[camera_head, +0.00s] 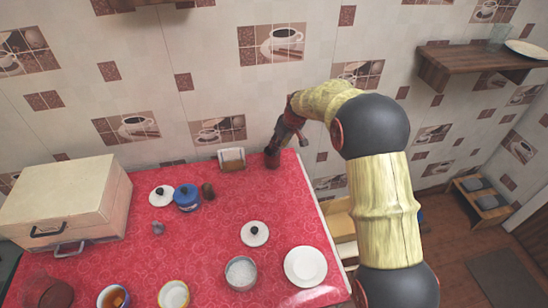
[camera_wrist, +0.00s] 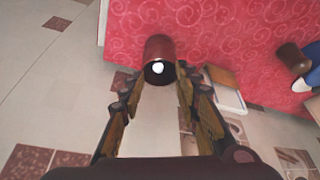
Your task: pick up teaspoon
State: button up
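I cannot make out a teaspoon for certain in either view. A dark red cylindrical container (camera_wrist: 159,49) stands at the back edge of the red counter, and it also shows in the head view (camera_head: 272,160). A small pale rounded thing (camera_wrist: 158,68) shows at its dark mouth in the wrist view; I cannot tell whether it is part of a teaspoon. My gripper (camera_wrist: 157,84) is open, its fingers spread on either side of the container's mouth, with nothing visibly held. In the head view my gripper (camera_head: 281,138) is just above the container, against the wall side.
A framed tray-like holder (camera_head: 232,159) stands close left of the container. A blue pot (camera_head: 187,198), a brown object (camera_head: 208,191), lids (camera_head: 254,233), bowls (camera_head: 241,272) and a white plate (camera_head: 305,266) occupy the counter. A cream box (camera_head: 65,200) stands left.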

jog(key=shift+f, duration=0.5)
jog(key=b+x, duration=0.1)
jog(key=x, duration=0.1)
jog(key=b+x, duration=0.1)
jog(key=x, duration=0.1)
jog(key=shift+d, duration=0.2)
jog(key=shift+s, duration=0.1)
jog(key=shift+c, duration=0.2)
jog(key=c, duration=0.8)
